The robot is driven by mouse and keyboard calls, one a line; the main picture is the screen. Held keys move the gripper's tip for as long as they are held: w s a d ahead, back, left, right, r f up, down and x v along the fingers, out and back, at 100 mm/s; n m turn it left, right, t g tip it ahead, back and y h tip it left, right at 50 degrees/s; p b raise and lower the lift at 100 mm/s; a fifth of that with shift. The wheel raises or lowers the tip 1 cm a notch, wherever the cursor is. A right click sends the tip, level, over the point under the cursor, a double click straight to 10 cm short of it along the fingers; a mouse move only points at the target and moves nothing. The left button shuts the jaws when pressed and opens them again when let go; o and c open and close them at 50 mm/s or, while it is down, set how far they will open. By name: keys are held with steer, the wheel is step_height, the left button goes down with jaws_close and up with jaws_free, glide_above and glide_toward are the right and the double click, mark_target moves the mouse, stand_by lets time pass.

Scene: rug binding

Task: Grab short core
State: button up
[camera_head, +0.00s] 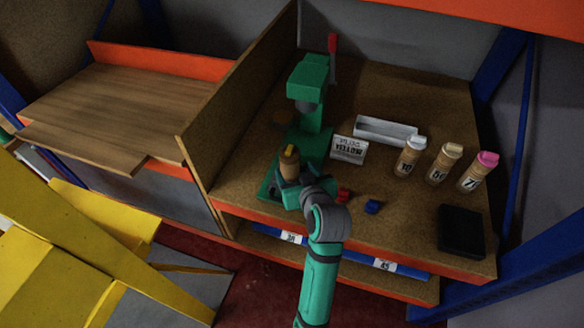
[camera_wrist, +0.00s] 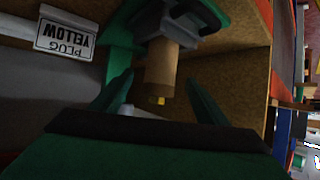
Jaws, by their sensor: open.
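A short brown core (camera_head: 289,165) with a yellow plug (camera_head: 290,150) in its end stands at the foot of the green machine (camera_head: 308,88). In the wrist view the core (camera_wrist: 161,66) reaches from a grey holder on the machine, and its yellow plug (camera_wrist: 159,101) faces my camera. My gripper (camera_head: 290,180) is open at the core. In the wrist view its two green fingers (camera_wrist: 159,80) lie on either side of the core's plug end, with visible gaps. The far end of the core is hidden in the holder.
A sign reading "YELLOW PLUG" (camera_head: 348,149) and a white tray (camera_head: 385,130) are right of the machine. Three labelled bottles (camera_head: 442,165) stand farther right. Red (camera_head: 343,195) and blue (camera_head: 372,207) blocks lie near the front edge. A wooden partition (camera_head: 240,100) rises at the left.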

mark_target(292, 169)
steer(key=shift+w+d+f, duration=0.15)
steer(key=shift+w+f, duration=0.15)
steer(key=shift+w, duration=0.2)
steer(key=shift+w+f, duration=0.2)
steer(key=shift+w, duration=0.1)
steer(key=shift+w+a+f, duration=0.1)
steer(key=shift+w+a, duration=0.05)
steer(key=shift+a, duration=0.15)
steer(key=x, duration=0.3)
steer(key=shift+w+a+f, duration=0.15)
steer(key=shift+a+f, duration=0.25)
steer(key=shift+a, duration=0.05)
steer(key=shift+w+f, duration=0.3)
steer(key=shift+w, duration=0.3)
steer(key=shift+c, duration=0.6)
steer(key=c, duration=1.2)
steer(key=shift+o, duration=0.2)
